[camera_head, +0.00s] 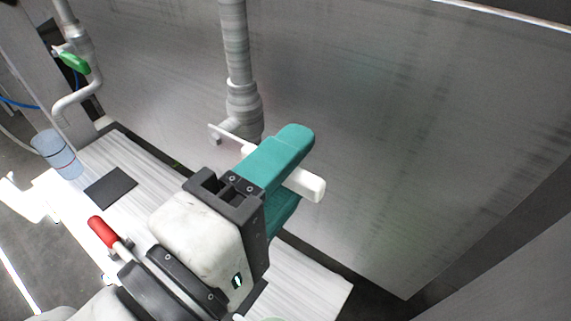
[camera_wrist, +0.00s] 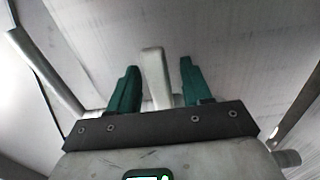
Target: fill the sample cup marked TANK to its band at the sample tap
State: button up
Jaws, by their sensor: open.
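A translucent bluish cup (camera_head: 58,155) with a thin reddish band stands at the left end of the pale ledge. No TANK mark is readable on it, and its fill level cannot be told. A tap with a green handle (camera_head: 74,62) and a curved spout is above it. My gripper (camera_head: 290,175) is open at a second pipe, with its teal fingers on either side of a white lever (camera_head: 313,186). In the wrist view the white lever (camera_wrist: 155,78) stands between the two fingers (camera_wrist: 157,85), with a gap visible on each side.
A grey pipe (camera_head: 238,60) comes down the metal wall to the white lever. A dark square pad (camera_head: 110,187) lies on the pale ledge (camera_head: 320,285). A red-handled lever (camera_head: 103,232) is left of my wrist.

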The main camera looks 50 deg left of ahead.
jog(key=shift+w, duration=0.1)
grip_shut()
dwell(0.4)
